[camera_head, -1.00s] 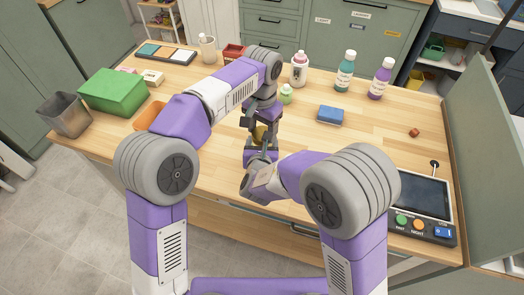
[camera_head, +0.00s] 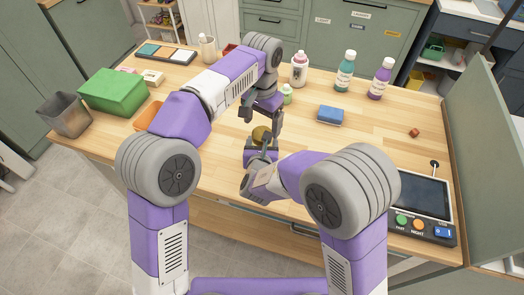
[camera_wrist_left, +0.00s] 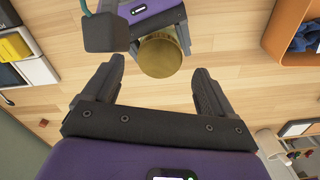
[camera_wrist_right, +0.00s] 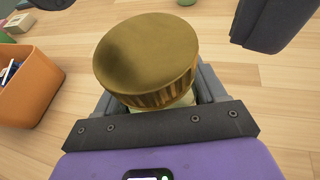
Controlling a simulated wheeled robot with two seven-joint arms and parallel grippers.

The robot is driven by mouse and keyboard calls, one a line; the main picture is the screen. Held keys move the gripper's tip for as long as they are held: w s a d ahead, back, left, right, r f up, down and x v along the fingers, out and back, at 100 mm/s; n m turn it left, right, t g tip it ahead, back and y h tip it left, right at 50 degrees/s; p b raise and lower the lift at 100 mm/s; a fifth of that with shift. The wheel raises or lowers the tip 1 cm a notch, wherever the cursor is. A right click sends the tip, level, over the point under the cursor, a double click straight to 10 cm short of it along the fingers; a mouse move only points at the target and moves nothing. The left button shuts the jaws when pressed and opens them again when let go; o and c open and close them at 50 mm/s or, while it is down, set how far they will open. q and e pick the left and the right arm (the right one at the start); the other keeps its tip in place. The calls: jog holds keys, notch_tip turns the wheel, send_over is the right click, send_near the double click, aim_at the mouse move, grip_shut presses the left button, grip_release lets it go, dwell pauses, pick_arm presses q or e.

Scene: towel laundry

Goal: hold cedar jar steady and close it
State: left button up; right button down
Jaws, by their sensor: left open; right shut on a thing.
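The cedar jar with its ribbed gold-brown lid (camera_head: 261,133) stands upright near the front middle of the table. In the right wrist view the lid (camera_wrist_right: 147,55) sits on top of the jar, with a little pale body showing below it. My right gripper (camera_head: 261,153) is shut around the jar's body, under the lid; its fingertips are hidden. My left gripper (camera_head: 263,120) is open and empty, just above and behind the lid. In the left wrist view the lid (camera_wrist_left: 160,56) shows beyond and between the open fingers, apart from them.
A green box (camera_head: 112,92), grey bin (camera_head: 65,115) and orange bin (camera_head: 149,116) are at the left. A blue sponge (camera_head: 330,115) and a touch panel (camera_head: 424,198) are at the right, with clear table between.

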aim_at(262, 133)
pick_arm(q)
jog(key=shift+r, duration=0.8)
jog(key=shift+c, duration=0.4)
jog(key=n, duration=0.1)
jog(key=r+n, duration=0.1)
jog(key=n, duration=0.1)
jog(key=shift+r, duration=0.1)
jog(key=n, duration=0.1)
jog(key=r+n, duration=0.1)
jog(key=n, duration=0.3)
jog(key=shift+r, duration=0.35)
jog(key=shift+f, duration=4.05)
